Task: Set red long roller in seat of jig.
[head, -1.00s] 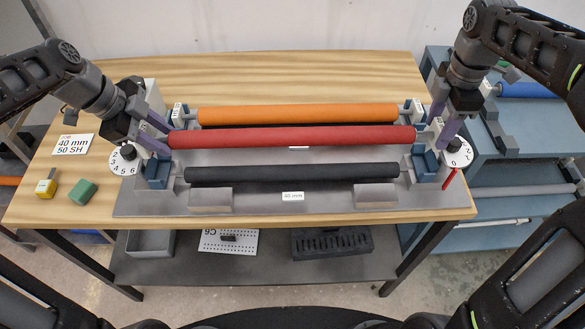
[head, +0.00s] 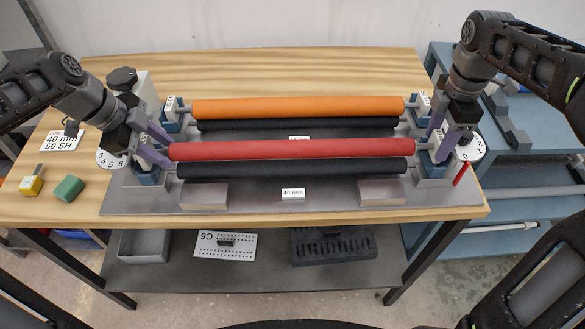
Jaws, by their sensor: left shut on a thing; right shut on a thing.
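The red long roller (head: 290,149) lies level across the jig (head: 340,200), in front of the orange roller (head: 300,107). It sits just above and behind the front black roller (head: 300,169) in the head view. My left gripper (head: 160,150) is shut on its left end, beside the left front blue seat block (head: 146,178). My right gripper (head: 434,146) is shut on its right end, near the right front block (head: 432,170). The fingers partly hide the roller's ends, and I cannot tell whether these ends touch the blocks.
Numbered dials stand at the left (head: 111,159) and right (head: 469,149) of the jig. A second black roller (head: 300,125) lies below the orange one. A green block (head: 68,188) and a yellow block (head: 30,185) lie at the table's left. The table behind the jig is clear.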

